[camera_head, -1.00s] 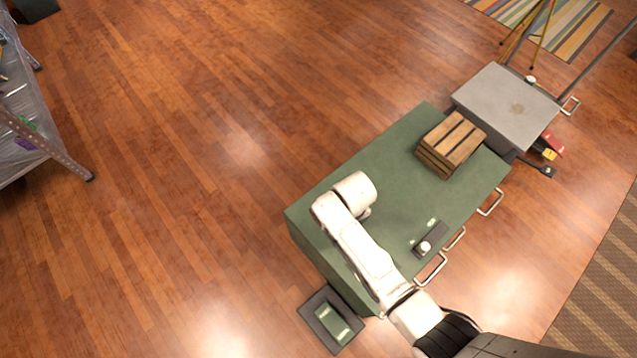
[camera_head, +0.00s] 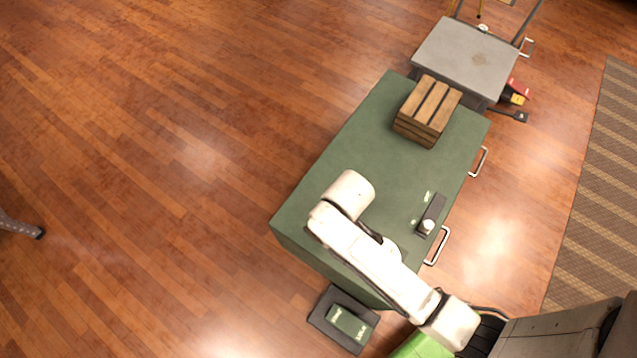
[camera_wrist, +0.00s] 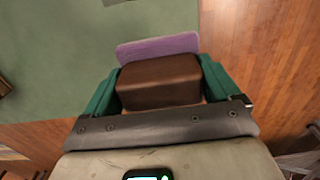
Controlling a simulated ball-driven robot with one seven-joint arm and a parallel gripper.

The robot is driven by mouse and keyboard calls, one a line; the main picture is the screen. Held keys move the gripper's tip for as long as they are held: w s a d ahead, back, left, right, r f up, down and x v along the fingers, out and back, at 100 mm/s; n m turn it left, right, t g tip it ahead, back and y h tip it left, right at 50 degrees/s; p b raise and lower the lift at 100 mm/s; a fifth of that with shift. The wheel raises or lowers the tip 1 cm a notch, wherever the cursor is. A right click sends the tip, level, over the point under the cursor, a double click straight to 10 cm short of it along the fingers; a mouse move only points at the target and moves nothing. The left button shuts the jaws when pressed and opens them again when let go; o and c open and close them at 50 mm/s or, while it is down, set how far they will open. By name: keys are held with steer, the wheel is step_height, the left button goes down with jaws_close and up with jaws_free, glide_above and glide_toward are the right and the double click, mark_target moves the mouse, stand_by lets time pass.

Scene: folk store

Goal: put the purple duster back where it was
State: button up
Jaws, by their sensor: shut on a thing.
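The duster has a purple pad (camera_wrist: 158,46) and a brown block (camera_wrist: 160,82). In the wrist view it sits between the two teal fingers of my gripper (camera_wrist: 161,80), which are shut on the block's sides. The green tabletop (camera_wrist: 60,60) shows beyond the duster, with wood floor to its right. The gap between duster and tabletop cannot be told. In the head view my white arm reaches over the near end of the green-topped cabinet (camera_head: 385,130); my gripper and the duster cannot be made out there.
A wooden crate (camera_head: 428,108) stands near the cabinet's far end. A dark tool with a white knob (camera_head: 428,222) lies at its right edge. A grey-topped cart (camera_head: 466,58) stands behind. A dark tray (camera_head: 324,318) with a green box (camera_head: 348,324) is below the near end.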

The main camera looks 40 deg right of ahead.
steer(key=w+f+b, duration=0.1)
steer(key=w+f, duration=0.2)
steer(key=w, duration=0.1)
steer(key=w+f+b, duration=0.1)
steer(key=w+f, duration=0.3)
steer(key=shift+a+b, duration=0.15)
steer(key=shift+b, duration=0.25)
steer(key=shift+w+f+b, duration=0.15)
steer(key=shift+f+b, duration=0.15)
steer(key=shift+f, duration=0.6)
steer(key=shift+w+f+b, duration=0.1)
steer(key=shift+f+b, duration=0.15)
steer(key=shift+f, duration=0.65)
steer(key=shift+f, duration=0.1)
steer(key=o, duration=0.7)
steer(key=shift+c, duration=0.2)
